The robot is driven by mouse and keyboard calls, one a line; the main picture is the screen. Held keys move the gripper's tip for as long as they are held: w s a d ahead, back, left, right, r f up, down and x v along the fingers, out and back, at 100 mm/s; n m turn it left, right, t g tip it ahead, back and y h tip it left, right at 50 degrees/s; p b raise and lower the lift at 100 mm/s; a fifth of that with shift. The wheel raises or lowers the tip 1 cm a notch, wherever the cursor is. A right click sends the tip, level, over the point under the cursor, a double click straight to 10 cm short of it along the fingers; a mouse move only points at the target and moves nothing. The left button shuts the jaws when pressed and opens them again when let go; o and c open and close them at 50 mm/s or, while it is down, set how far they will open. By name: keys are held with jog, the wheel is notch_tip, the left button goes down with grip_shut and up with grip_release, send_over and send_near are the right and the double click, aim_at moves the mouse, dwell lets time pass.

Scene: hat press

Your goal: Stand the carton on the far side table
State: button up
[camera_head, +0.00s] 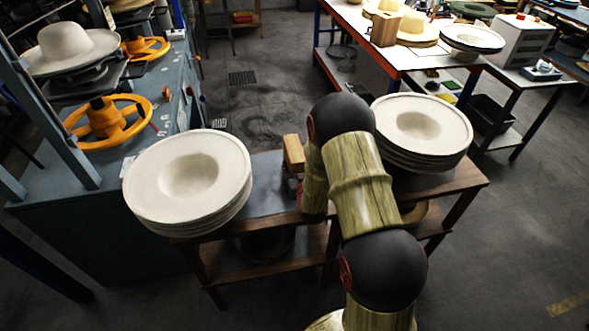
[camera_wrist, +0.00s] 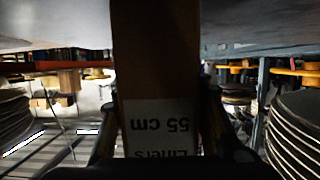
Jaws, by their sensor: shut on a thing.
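A brown carton (camera_wrist: 155,60) fills the middle of the wrist view. Its white label reads "55 cm" and "Liners", upside down in the picture. My gripper (camera_wrist: 160,112) is shut on it, with a dark finger along each side. In the head view the carton (camera_head: 293,153) shows as a small tan block just left of my arm, above the low dark table (camera_head: 268,187), between two stacks of felt hat blanks. My arm hides the gripper there. I cannot tell whether the carton touches the table. A white-topped table (camera_head: 352,22) stands beyond, at upper right.
Hat blanks stand in a left stack (camera_head: 190,180) and a right stack (camera_head: 422,130), close on both sides. Another tan box (camera_head: 385,29) and several hats occupy the white-topped table. A press with orange handwheels (camera_head: 108,118) stands left. Open floor (camera_head: 270,85) lies behind the low table.

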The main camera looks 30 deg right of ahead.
aim_at(294, 165)
jog(key=o, duration=1.3)
jog(key=shift+r+p, duration=0.15)
jog(key=shift+p, duration=0.15)
jog(key=p+v, duration=0.1)
jog(key=v, duration=1.1)
jog(key=shift+p, duration=0.35)
